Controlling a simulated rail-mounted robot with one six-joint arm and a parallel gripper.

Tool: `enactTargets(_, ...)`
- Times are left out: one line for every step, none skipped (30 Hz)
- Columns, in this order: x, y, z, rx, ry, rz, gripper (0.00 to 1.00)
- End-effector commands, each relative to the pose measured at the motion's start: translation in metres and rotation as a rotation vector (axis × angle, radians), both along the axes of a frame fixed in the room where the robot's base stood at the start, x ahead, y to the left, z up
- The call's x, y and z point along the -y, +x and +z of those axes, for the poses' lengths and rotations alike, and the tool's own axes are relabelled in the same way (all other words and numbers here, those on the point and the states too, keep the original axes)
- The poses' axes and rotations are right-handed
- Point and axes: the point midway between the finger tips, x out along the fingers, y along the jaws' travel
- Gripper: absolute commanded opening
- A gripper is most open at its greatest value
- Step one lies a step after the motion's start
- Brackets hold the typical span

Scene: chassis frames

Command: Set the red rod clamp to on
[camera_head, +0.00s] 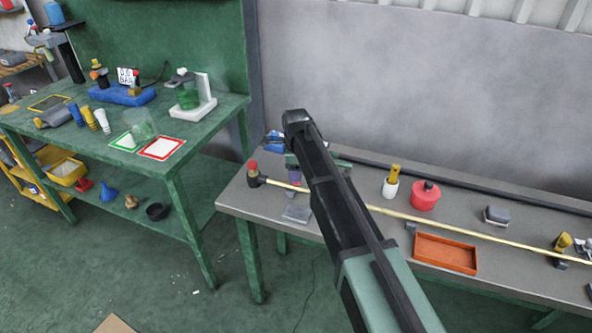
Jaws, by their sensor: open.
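The red rod clamp (253,173) is a dark fitting with a red knob on top. It sits at the left end of a thin brass rod (440,220) that runs along the grey bench. The knob stands upright above the fitting. At this size I cannot tell whether the clamp is on or off. My dark arm crosses the middle of the view, in front of the bench and the rod, with its upper end to the right of the clamp. I cannot make out my gripper or its fingers; my arm hides part of the bench behind it.
On the grey bench (240,202) are an orange tray (445,254), a red pot (425,196), a yellow-topped white bottle (391,183) and a yellow-topped fitting (561,245) on the right. A green workbench (195,143) with several items stands at left, separated by a floor gap.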

Motion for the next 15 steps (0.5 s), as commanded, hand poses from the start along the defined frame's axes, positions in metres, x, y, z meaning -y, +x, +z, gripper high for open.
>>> enactTargets(0.0, 0.0, 0.009, 0.0, 0.0, 0.0, 0.54)
enactTargets(0.0, 0.0, 0.013, 0.0, 0.0, 0.0, 0.54)
enactTargets(0.0, 0.0, 0.021, 0.0, 0.0, 0.0, 0.54)
enactTargets(0.0, 0.0, 0.027, 0.0, 0.0, 0.0, 0.54)
enactTargets(0.0, 0.0, 0.034, 0.0, 0.0, 0.0, 0.54)
enactTargets(0.0, 0.0, 0.044, 0.0, 0.0, 0.0, 0.54)
enactTargets(0.0, 0.0, 0.052, 0.0, 0.0, 0.0, 0.54)
enactTargets(0.0, 0.0, 0.06, 0.0, 0.0, 0.0, 0.54)
enactTargets(0.0, 0.0, 0.071, 0.0, 0.0, 0.0, 0.54)
enactTargets(0.0, 0.0, 0.079, 0.0, 0.0, 0.0, 0.54)
enactTargets(0.0, 0.0, 0.086, 0.0, 0.0, 0.0, 0.54)
enactTargets(0.0, 0.0, 0.094, 0.0, 0.0, 0.0, 0.54)
enactTargets(0.0, 0.0, 0.099, 0.0, 0.0, 0.0, 0.54)
enactTargets(0.0, 0.0, 0.103, 0.0, 0.0, 0.0, 0.54)
enactTargets(0.0, 0.0, 0.107, 0.0, 0.0, 0.0, 0.54)
